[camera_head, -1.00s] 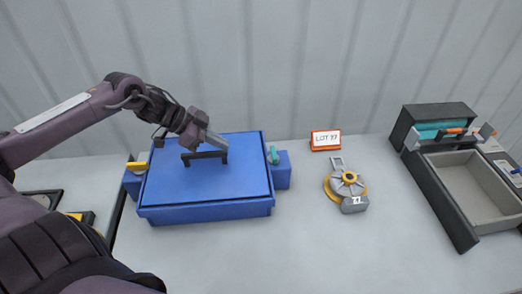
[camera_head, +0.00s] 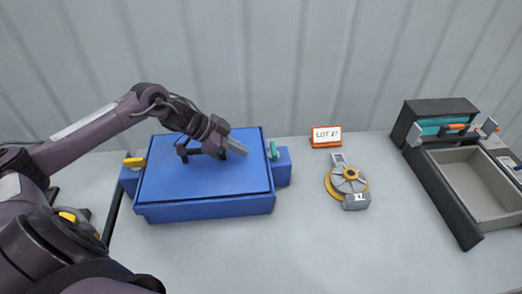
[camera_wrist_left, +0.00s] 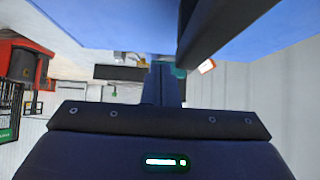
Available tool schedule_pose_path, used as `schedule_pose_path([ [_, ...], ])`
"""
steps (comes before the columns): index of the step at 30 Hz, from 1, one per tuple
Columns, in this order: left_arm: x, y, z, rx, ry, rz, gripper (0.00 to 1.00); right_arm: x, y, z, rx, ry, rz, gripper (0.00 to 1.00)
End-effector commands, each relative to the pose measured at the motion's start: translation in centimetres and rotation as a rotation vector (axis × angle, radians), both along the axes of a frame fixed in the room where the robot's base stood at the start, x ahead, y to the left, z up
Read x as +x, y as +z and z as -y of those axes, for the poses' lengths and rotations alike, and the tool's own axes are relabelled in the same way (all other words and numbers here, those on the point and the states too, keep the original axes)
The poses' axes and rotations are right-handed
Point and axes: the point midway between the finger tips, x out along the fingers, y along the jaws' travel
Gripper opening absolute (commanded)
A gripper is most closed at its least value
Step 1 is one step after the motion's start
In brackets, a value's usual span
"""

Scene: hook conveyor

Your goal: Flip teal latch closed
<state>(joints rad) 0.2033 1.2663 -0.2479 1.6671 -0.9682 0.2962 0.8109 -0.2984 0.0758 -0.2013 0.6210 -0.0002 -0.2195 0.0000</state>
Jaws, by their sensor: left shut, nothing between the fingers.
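The blue case (camera_head: 205,208) stands on the table with its lid down and a black handle (camera_head: 184,150) on top. The teal latch (camera_head: 273,150) stands upright at the case's right side, on a blue side block. A yellow latch (camera_head: 134,162) lies at the left side. My left gripper (camera_head: 240,148) is shut and empty above the right part of the lid, to the left of the teal latch and apart from it. The left wrist view shows its closed fingers (camera_wrist_left: 162,85), with a teal patch beyond them partly hidden. My right gripper is not in view.
An orange-framed LOT sign (camera_head: 326,137) and a grey-and-yellow reel (camera_head: 348,182) stand right of the case. A dark-framed grey tray (camera_head: 470,190) is at the far right. The table in front of the case is clear.

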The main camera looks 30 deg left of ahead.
Motion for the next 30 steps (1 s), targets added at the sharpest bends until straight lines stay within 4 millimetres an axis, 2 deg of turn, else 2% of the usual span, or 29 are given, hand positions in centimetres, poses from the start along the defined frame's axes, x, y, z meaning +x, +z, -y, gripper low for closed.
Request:
schedule_pose_path([
  [4, 1.5, -1.5, 2.0, -0.006, -0.001, 0.003, 0.0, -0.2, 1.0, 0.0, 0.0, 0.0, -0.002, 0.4],
  [12, 3.5, -1.6, 4.6, 0.0, -0.001, 0.003, 0.0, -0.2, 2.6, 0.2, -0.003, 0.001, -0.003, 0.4],
  [26, 3.7, -1.8, 5.0, 0.002, -0.001, 0.001, 0.0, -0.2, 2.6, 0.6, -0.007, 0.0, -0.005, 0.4],
  [30, 4.1, -1.7, 5.7, -0.001, 0.001, 0.003, 0.0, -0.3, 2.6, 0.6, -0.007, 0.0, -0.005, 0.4],
])
